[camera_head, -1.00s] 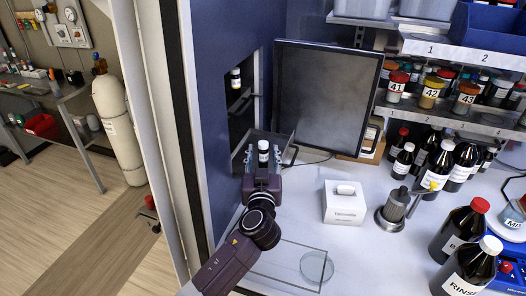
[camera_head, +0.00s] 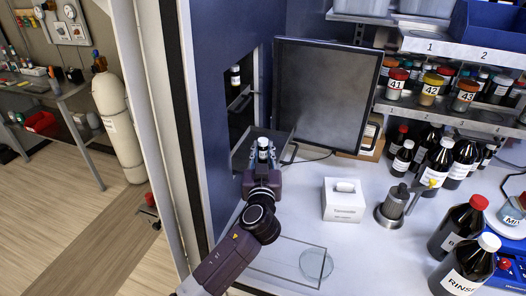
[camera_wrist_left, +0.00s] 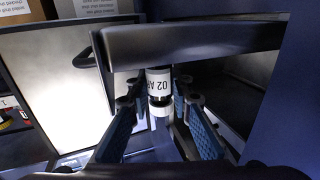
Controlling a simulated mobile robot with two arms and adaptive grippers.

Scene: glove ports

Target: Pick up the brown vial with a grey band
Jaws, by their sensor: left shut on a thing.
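A small vial with a white cap and pale label (camera_head: 263,153) stands upright at the tray (camera_head: 283,139) of the wall opening. My left gripper (camera_head: 263,148) is shut on it, with a finger on each side. A second white-capped dark vial (camera_head: 235,76) stands further up inside the opening, apart from the gripper. My right gripper is out of view.
A dark upright panel (camera_head: 325,95) stands right of the opening. A white box (camera_head: 344,200), a metal pot (camera_head: 392,208), a glass dish (camera_head: 316,264) and large brown bottles (camera_head: 463,265) stand on the white bench. Loaded shelves (camera_head: 455,52) are at right.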

